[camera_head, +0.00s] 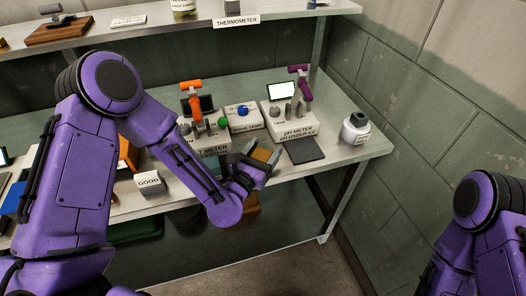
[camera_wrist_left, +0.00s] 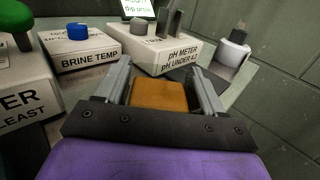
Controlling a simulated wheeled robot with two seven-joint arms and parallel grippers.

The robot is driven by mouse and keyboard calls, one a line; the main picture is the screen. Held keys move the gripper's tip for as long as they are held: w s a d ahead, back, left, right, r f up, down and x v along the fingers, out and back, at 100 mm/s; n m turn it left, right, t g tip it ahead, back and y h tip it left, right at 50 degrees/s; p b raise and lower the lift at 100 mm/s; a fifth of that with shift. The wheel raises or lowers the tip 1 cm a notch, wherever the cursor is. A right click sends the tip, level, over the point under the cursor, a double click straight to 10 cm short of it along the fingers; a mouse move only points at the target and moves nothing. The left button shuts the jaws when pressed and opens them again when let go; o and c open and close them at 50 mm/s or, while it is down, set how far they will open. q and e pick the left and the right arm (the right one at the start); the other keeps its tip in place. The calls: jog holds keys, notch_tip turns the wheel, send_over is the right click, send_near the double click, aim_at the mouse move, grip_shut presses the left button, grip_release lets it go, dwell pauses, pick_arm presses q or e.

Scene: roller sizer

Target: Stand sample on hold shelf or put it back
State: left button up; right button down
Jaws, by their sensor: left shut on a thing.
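My left gripper (camera_head: 262,158) is shut on an orange-brown block-like sample (camera_head: 261,155), held over the front part of the bench. In the left wrist view the sample (camera_wrist_left: 160,95) sits between the two grey fingers of the left gripper (camera_wrist_left: 163,88); its lower part is hidden by the gripper body. I cannot tell whether it touches the bench. An upper shelf (camera_head: 130,32) runs along the back; I cannot read a hold label on it. My right arm shows at the right edge, but its gripper is out of view.
Behind the gripper stand the pH meter (camera_head: 289,122), a brine temp box (camera_head: 243,118) with a blue knob, and another meter with an orange handle (camera_head: 191,87). A dark flat pad (camera_head: 304,149) and white bottle (camera_head: 356,132) are to the right. A GOOD sign (camera_head: 149,183) is left.

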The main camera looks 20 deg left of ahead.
pick_arm(q)
jog(key=shift+s+f+g, duration=0.15)
jog(key=shift+s+f, duration=0.1)
jog(key=shift+f, duration=0.2)
jog(key=shift+s+f+g, duration=0.15)
jog(key=shift+s+f, duration=0.05)
jog(key=shift+f, duration=0.25)
jog(key=o, duration=1.3)
jog(key=shift+s, duration=0.1)
jog(key=shift+s+f+b, duration=0.2)
jog(key=shift+f+b, duration=0.05)
jog(key=shift+b, duration=0.1)
jog(key=b+v, duration=0.1)
jog(key=v, duration=0.2)
jog(key=shift+d+f+b, duration=0.1)
jog(key=shift+f+b, duration=0.05)
jog(key=shift+b, duration=0.2)
jog(key=shift+s+r, duration=0.2)
jog(key=shift+s, duration=0.4)
jog(key=shift+s+r, duration=0.15)
jog(key=shift+s, duration=0.5)
jog(key=shift+s+a+r+p, duration=0.25)
jog(key=shift+s+p, duration=0.35)
jog(key=shift+s+a+r+p, duration=0.25)
jog(key=shift+s+p, duration=0.35)
jog(key=shift+s+a+r+p, duration=0.2)
jog(key=shift+s+a+p, duration=0.05)
jog(key=shift+s+p, duration=0.35)
